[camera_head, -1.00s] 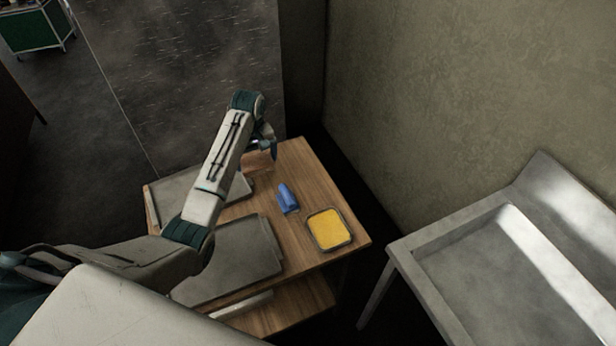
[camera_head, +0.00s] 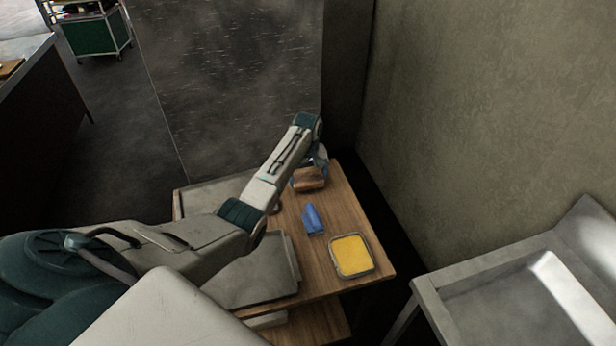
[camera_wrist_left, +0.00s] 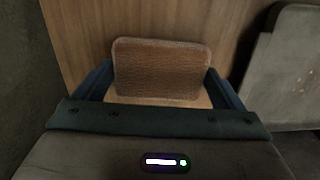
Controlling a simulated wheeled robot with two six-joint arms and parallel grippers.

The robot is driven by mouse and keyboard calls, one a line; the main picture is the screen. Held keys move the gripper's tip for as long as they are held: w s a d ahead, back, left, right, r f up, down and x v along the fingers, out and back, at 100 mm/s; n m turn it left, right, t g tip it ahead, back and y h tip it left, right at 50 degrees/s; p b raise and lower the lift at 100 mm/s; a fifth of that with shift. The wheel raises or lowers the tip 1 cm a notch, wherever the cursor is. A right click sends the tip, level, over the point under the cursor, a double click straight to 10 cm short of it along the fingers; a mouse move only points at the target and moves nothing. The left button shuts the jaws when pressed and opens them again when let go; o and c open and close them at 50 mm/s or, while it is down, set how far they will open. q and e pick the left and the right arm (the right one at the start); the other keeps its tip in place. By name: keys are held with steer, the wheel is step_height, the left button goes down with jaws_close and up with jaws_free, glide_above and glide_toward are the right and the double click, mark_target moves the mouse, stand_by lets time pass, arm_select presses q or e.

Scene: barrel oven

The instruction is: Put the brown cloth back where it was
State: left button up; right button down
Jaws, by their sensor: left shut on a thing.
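The brown cloth (camera_head: 309,179) is at the far end of the wooden table (camera_head: 345,205). In the left wrist view the cloth (camera_wrist_left: 162,68) is a brown textured block between the two blue fingers. My left gripper (camera_head: 318,164) is shut on the cloth, with wood below it. I cannot tell whether the cloth touches the table. My right gripper is not in view.
A blue object (camera_head: 313,219) and a yellow-filled tray (camera_head: 351,256) lie on the table nearer the front. Grey metal trays (camera_head: 262,275) cover the left side. A metal sink unit (camera_head: 500,285) stands to the right, beside the wall.

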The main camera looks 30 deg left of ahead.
mark_target(308, 178)
arm_select(q)
steer(key=shift+f, duration=0.6)
steer(key=o, duration=0.6)
steer(key=shift+f, duration=0.1)
step_height(308, 178, up, 12)
steer(key=b, duration=0.2)
steer(key=shift+b, duration=0.3)
